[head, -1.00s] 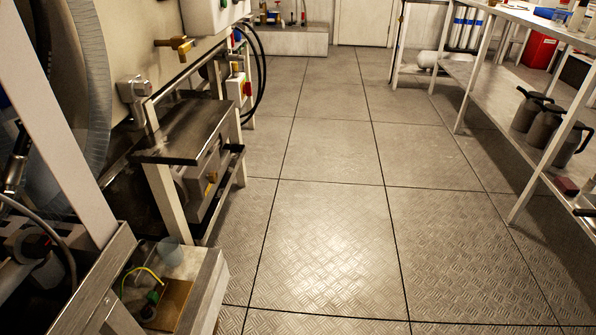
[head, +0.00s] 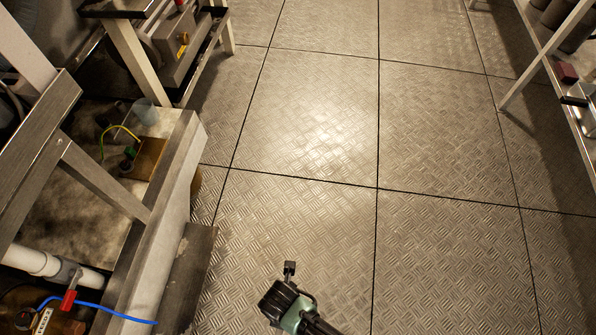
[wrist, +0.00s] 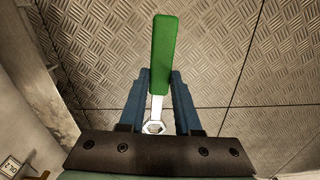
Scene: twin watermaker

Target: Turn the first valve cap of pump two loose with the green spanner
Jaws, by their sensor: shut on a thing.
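The green spanner (wrist: 163,50) is in the wrist view, its green handle pointing away from my palm and its metal ring end close to the palm. My gripper (wrist: 160,80) is shut on it, with the blue fingers on either side of the shank. In the head view my gripper (head: 289,272) hangs over the floor at the bottom middle, and the spanner is hard to make out there. I cannot identify pump two or its first valve cap in either view.
A raised ledge (head: 172,195) with a small clear cup (head: 145,111) runs along the left. A red-handled valve (head: 70,297) and a blue hose (head: 115,314) are at the lower left. A shelf rack stands at the right. The tread-plate floor between is clear.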

